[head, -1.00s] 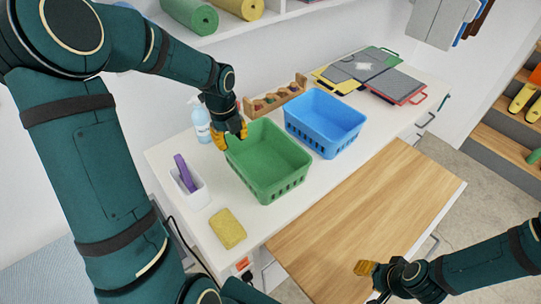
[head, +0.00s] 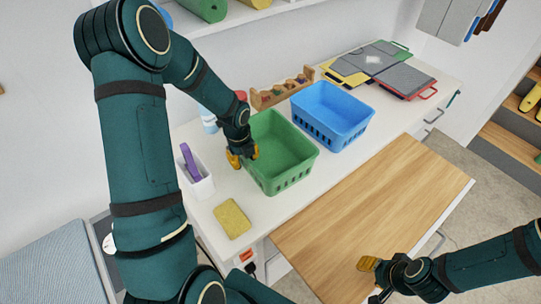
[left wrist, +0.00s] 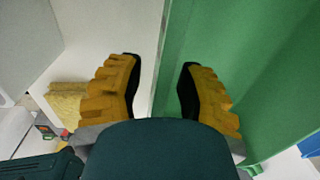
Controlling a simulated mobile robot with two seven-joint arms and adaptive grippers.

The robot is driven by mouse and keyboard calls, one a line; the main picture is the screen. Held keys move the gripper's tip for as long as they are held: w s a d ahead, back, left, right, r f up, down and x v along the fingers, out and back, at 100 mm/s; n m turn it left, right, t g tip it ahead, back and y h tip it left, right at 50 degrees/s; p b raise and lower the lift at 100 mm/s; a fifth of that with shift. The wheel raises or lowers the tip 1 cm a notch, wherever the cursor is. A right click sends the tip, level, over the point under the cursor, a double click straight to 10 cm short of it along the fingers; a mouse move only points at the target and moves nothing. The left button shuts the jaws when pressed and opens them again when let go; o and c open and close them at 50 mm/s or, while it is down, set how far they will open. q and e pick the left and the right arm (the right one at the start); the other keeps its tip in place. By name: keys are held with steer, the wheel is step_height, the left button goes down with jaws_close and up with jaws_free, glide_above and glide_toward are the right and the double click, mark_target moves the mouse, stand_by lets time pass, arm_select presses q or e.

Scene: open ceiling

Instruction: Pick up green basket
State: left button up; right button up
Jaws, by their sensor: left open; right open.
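The green basket (head: 290,172) stands upright and empty on the white counter in the head view. My left gripper (head: 242,158) is at the basket's left wall, pointing down. In the left wrist view the basket (left wrist: 240,60) fills the right side. Its wall edge runs between the two yellow fingers of my left gripper (left wrist: 160,90), which are apart, one finger outside and one on the basket's inner side. Whether either finger touches the wall I cannot tell. My right gripper (head: 368,278) is open and empty over the wooden board's front part.
A blue basket (head: 345,128) stands close to the right of the green one. A white holder with a purple item (head: 190,160) and a yellow sponge (head: 232,219) are at left. A wooden rack (head: 282,93) is behind. The wooden board (head: 370,210) is clear.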

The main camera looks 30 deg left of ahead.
arm_select(q)
steer(key=shift+f, duration=0.25)
jaws_close()
steer(key=shift+r, duration=0.1)
